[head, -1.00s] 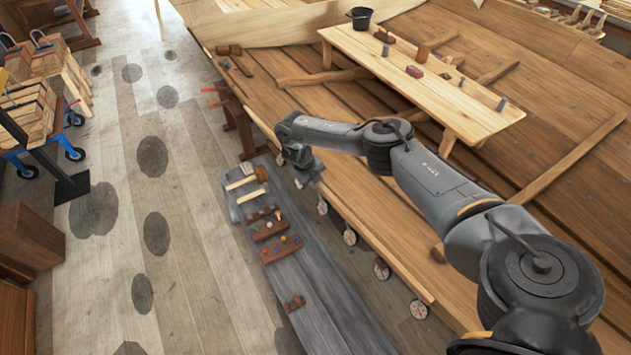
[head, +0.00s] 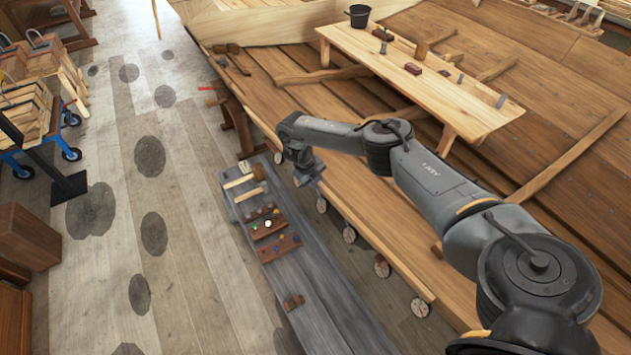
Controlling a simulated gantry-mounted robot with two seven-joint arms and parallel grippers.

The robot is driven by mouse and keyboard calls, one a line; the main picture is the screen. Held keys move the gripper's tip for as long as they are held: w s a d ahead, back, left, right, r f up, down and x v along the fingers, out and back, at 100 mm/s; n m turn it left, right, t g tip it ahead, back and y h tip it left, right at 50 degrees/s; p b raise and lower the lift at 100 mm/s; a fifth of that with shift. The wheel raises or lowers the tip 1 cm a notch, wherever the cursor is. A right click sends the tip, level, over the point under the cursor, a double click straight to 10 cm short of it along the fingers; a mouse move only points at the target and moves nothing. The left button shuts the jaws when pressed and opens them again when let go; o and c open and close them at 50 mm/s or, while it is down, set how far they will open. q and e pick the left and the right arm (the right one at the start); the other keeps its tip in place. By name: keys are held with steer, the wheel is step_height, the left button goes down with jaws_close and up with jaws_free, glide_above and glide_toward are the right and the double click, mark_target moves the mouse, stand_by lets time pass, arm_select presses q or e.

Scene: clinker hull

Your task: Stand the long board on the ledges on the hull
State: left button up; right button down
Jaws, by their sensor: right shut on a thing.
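The long board (head: 387,257) shows as a light strip along the near edge of the wooden hull (head: 555,130). My right gripper (head: 310,181) points down at the upper-left part of this strip, between the hull and a grey bench. It is shut on what appears to be the long board; its fingertips are small and the grip is partly hidden. My left gripper is not in view.
The grey bench (head: 325,315) holds a mallet (head: 259,172), wooden blocks and small coloured pieces. A light plank table (head: 455,100) with a black bucket (head: 358,15) stands on the hull. Open floor lies left of the bench, with a cart (head: 45,145) beyond.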

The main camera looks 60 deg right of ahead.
stand_by(0.3)
steer(key=shift+d+f, duration=0.1)
steer(key=shift+f, duration=0.05)
steer(key=shift+b+x, duration=1.05)
steer(key=shift+d+f, duration=0.1)
steer(key=shift+f, duration=0.05)
